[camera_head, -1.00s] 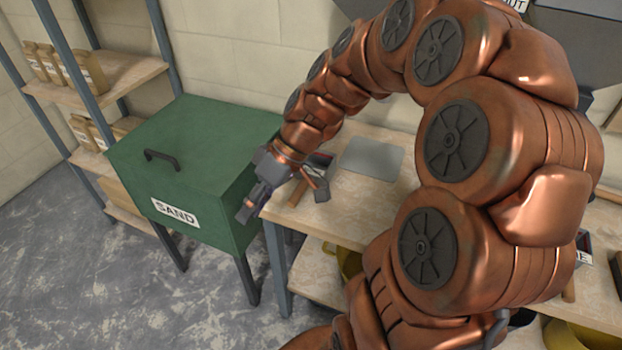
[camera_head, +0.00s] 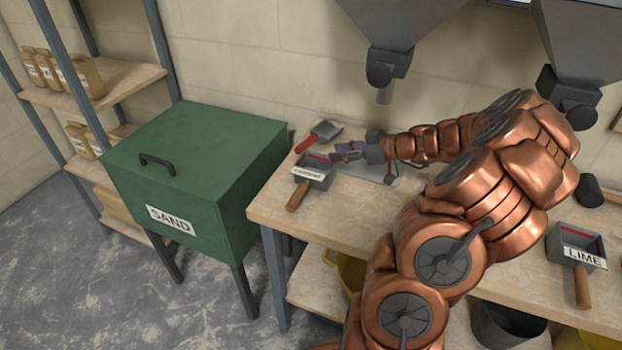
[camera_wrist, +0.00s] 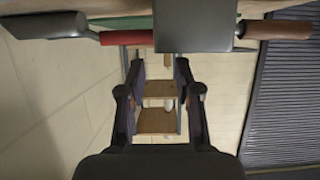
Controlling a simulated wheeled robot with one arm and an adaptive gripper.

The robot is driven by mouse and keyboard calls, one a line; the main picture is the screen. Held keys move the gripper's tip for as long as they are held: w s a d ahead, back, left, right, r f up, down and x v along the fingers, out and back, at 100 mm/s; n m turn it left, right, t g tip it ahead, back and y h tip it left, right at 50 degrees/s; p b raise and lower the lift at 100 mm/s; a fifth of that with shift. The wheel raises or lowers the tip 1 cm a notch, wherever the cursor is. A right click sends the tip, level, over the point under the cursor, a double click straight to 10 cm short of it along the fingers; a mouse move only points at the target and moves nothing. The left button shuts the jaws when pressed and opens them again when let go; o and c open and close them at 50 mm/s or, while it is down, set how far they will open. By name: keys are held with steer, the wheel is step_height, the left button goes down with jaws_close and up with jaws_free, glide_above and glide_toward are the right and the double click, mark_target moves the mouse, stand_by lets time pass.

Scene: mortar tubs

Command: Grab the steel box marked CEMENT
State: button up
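The steel box marked CEMENT (camera_head: 320,172) sits on the worktable near its left end, its wooden handle pointing to the front. My gripper (camera_head: 340,151) is just behind and to the right of the box, low over the table. In the wrist view the two fingers (camera_wrist: 158,68) are spread with nothing between them. The grey box (camera_wrist: 193,28) shows at the top of the wrist view, with its wooden handle to the right, apart from the fingers. Its label is not visible there.
A red-handled scoop (camera_head: 326,130) lies behind the box. A green SAND bin (camera_head: 195,165) stands close to the table's left end. A LIME box (camera_head: 574,245) sits far right. Grey hoppers (camera_head: 400,30) hang above. A flat grey plate (camera_head: 362,166) lies under my arm.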

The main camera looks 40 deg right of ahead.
mark_target(320, 154)
steer(key=shift+d+p+x, duration=0.2)
steer(key=shift+p+x, duration=0.75)
steer(key=shift+x, duration=2.4)
steer(key=shift+w+f, duration=0.1)
steer(key=shift+c, duration=0.2)
jaws_close()
